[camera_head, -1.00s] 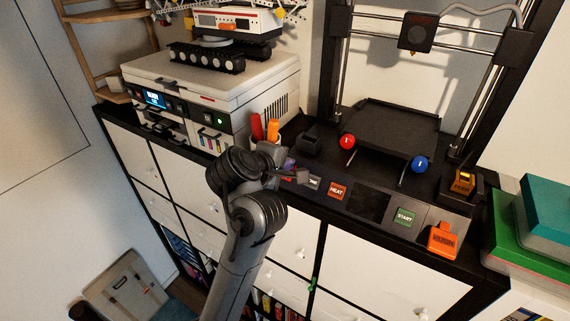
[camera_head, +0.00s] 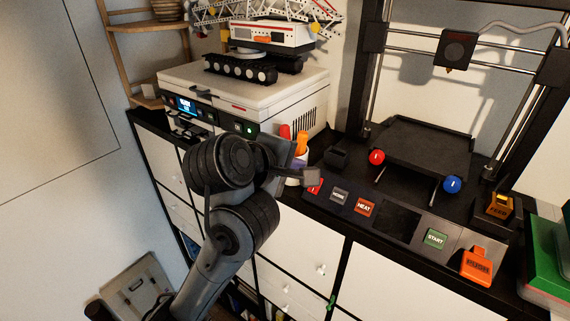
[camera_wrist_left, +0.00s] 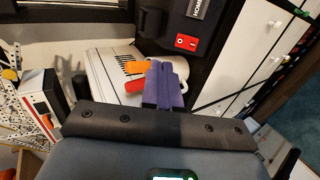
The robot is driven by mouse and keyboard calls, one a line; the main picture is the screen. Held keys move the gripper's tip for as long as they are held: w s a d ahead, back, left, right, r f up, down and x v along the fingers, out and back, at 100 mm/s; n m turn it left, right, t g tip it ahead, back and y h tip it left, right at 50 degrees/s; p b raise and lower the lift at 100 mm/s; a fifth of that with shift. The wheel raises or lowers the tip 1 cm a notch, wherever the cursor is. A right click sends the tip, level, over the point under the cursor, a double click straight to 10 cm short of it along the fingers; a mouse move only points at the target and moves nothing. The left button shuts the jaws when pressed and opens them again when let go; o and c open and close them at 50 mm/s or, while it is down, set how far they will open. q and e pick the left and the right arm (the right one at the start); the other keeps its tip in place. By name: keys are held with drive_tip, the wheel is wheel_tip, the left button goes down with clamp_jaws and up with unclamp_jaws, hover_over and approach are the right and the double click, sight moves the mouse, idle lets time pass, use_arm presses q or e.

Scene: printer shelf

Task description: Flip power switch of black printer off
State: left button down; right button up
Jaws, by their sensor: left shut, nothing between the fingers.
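The black printer (camera_head: 402,148) is the open-frame machine on the cabinet at the right, with a control panel along its front. Its red power switch (camera_head: 316,187) is at the left end of that panel, partly covered by my gripper in the head view. It shows clearly in the left wrist view (camera_wrist_left: 186,41). My left gripper (camera_head: 313,177) is shut and empty, with its fingertips close in front of the switch. In the left wrist view its purple fingers (camera_wrist_left: 162,68) point toward the panel, short of the switch in the picture. I cannot tell whether they touch it. My right gripper is not in view.
A cup (camera_head: 296,168) with red and orange pens stands close beside my left gripper. Other panel buttons, including HEAT (camera_head: 365,207) and START (camera_head: 435,238), lie to the right.

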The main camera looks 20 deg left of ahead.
use_arm(q)
drive_tip(key=shift+r+v, duration=0.3)
drive_tip(key=shift+v, duration=1.2)
drive_tip(key=shift+w+f, duration=0.1)
drive_tip(key=shift+w, duration=0.1)
drive_tip(key=s+f+g, duration=0.3)
drive_tip(key=f, duration=1.1)
drive_tip(key=s+f+g, duration=0.2)
drive_tip(key=f+g, duration=0.1)
drive_tip(key=f, duration=1)
drive_tip(key=s+a+f+m+g+y, duration=0.1)
drive_tip(key=s+a+f+m, duration=0.15)
drive_tip(key=s+f, duration=0.55)
drive_tip(key=s+a+f+m+g+y, duration=0.15)
drive_tip(key=s+f+m, duration=0.35)
drive_tip(key=s, duration=0.5)
drive_tip(key=s+a+f+m+g, duration=0.1)
drive_tip(key=s+f+m+g, duration=0.15)
drive_tip(key=s+f, duration=0.6)
drive_tip(key=shift+w+d+r+m+t, duration=0.15)
drive_tip(key=shift+w+r+m+t, duration=0.4)
drive_tip(key=shift+m, duration=0.6)
drive_tip(key=shift+w+d+r+m+t, duration=0.1)
drive_tip(key=shift+w+r+m+t, duration=0.45)
drive_tip(key=shift+m, duration=0.65)
drive_tip(key=shift+w+d+r+m+t, duration=0.15)
drive_tip(key=shift+w+r+m+t, duration=0.35)
drive_tip(key=shift+m, duration=0.65)
